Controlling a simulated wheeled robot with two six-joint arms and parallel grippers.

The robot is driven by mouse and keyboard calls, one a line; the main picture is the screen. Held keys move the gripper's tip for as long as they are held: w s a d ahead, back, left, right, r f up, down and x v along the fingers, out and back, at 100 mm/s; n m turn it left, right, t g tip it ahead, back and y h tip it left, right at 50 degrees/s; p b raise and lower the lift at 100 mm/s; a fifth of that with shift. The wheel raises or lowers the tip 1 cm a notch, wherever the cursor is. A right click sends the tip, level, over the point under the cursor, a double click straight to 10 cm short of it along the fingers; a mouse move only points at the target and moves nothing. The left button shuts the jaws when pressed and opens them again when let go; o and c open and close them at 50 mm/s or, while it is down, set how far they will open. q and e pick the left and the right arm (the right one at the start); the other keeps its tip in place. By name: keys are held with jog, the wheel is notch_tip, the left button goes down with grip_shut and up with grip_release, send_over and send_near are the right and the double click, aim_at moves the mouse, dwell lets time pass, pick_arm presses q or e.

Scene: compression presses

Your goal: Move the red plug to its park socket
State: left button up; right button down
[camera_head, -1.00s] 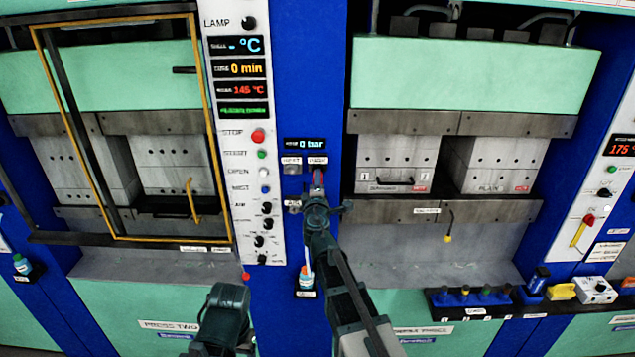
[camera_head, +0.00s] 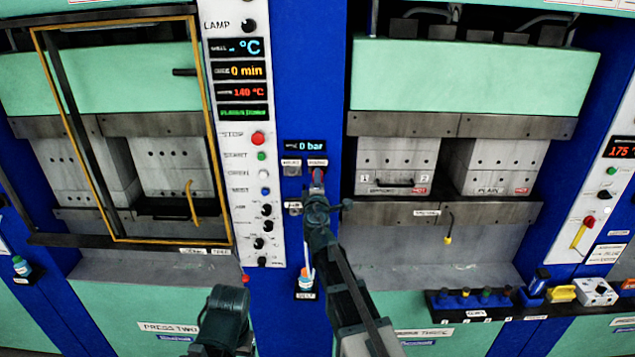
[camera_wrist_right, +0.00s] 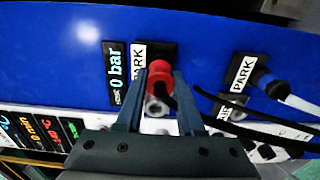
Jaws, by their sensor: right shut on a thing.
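The red plug (camera_wrist_right: 159,76) is between the two fingers of my right gripper (camera_wrist_right: 160,98) in the right wrist view, and the gripper is shut on it. The plug is over a dark plate beside the upper PARK label (camera_wrist_right: 139,58); I cannot tell whether it is fully seated. A silver socket ring (camera_wrist_right: 155,107) shows just below it in that view. In the head view my right gripper (camera_head: 317,184) reaches the blue pillar under the pressure display and hides most of the plug. My left gripper (camera_head: 224,305) is low in front of the left press, its fingers not clear.
A second plug, dark blue with a white cable (camera_wrist_right: 270,88), is by another PARK label (camera_wrist_right: 243,72). A black cable runs close by in the wrist view. The 0 bar display (camera_head: 304,146) sits just above. The left press has a yellow-framed guard (camera_head: 208,120).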

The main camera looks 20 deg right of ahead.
jog(key=shift+w+d, duration=0.15)
jog(key=shift+w, duration=0.4)
jog(key=shift+c, duration=2.2)
grip_release()
jog(key=v, duration=1.4)
jog(key=shift+w, duration=0.1)
